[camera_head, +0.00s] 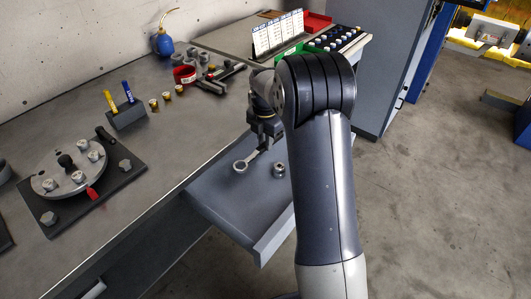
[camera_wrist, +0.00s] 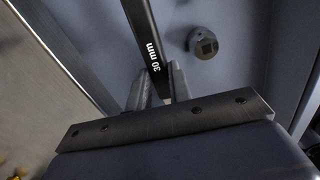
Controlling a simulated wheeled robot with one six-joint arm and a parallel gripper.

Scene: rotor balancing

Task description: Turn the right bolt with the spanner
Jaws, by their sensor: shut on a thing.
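My gripper (camera_head: 264,142) is shut on the dark handle of a spanner (camera_head: 243,165), over the open drawer. In the wrist view, the fingers (camera_wrist: 157,86) pinch the spanner handle (camera_wrist: 143,35), which reads "30 mm". Its ring end points down and left in the head view; I cannot tell whether it touches the drawer floor. On the bench at left, a round rotor disc (camera_head: 50,178) sits on a black base plate (camera_head: 108,187). A right hex bolt (camera_head: 125,165) is at the plate's right corner, and another bolt (camera_head: 49,218) is at its front left.
A round socket (camera_head: 280,170) lies in the drawer (camera_head: 228,209) beside the spanner; it also shows in the wrist view (camera_wrist: 203,43). A pen block (camera_head: 127,116), brass pieces and a blue oil can (camera_head: 164,44) stand on the bench. Open floor lies at right.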

